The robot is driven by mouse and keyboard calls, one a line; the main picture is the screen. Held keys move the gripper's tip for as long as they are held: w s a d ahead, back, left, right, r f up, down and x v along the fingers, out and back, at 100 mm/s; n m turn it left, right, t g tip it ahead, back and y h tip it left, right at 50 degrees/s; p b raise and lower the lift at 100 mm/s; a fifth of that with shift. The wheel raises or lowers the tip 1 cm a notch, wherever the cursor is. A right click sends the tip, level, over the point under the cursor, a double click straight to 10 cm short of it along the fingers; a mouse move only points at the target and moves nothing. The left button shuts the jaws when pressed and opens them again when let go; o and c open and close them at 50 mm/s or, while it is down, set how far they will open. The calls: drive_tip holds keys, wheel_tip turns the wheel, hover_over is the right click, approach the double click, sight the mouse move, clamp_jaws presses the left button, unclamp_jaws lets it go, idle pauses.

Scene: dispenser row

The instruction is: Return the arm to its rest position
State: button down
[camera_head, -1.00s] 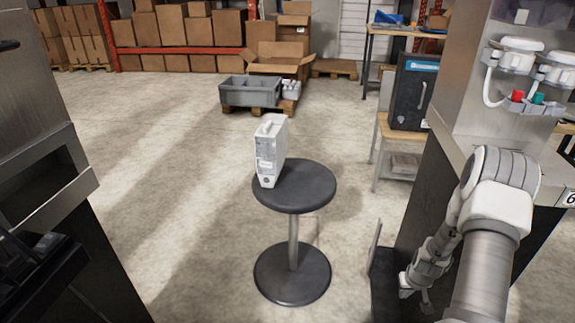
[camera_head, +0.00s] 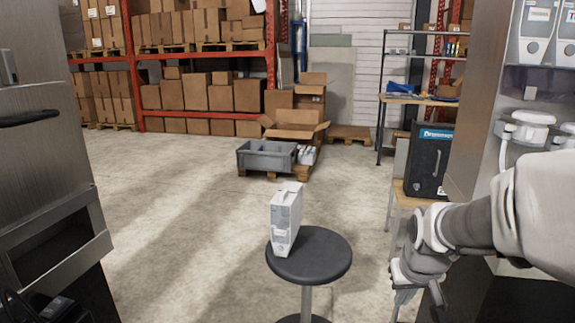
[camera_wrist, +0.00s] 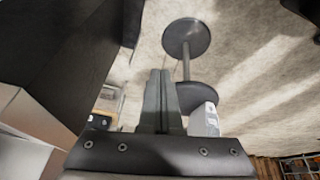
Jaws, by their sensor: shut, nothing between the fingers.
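My gripper hangs at the end of my arm at the lower right of the head view (camera_head: 402,298). In the wrist view my gripper (camera_wrist: 160,75) has its two grey fingers together, with nothing held between them. A white carton-like container (camera_head: 286,220) stands upright on the round black stool (camera_head: 322,262), left of my gripper and apart from it. In the wrist view the container (camera_wrist: 205,122) and stool (camera_wrist: 192,95) lie just right of the fingers, partly hidden by the gripper body.
A metal cabinet (camera_head: 40,150) stands at left, and a dispenser unit (camera_head: 487,115) is close to my arm at right. A dark case (camera_head: 428,160) sits on a wooden stand. A grey crate (camera_head: 266,156) is behind the stool. Open floor lies left of the stool.

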drive_tip(key=s+a+r+t+y, duration=0.1)
drive_tip(key=s+a+r, duration=0.3)
drive_tip(key=s, duration=0.4)
drive_tip(key=s+a+r, duration=0.4)
drive_tip(key=s, duration=0.4)
wheel_tip(320, 180, up, 22)
drive_tip(key=p, duration=2.1)
drive_tip(key=shift+s+f+p, duration=0.15)
drive_tip(key=shift+p, duration=0.15)
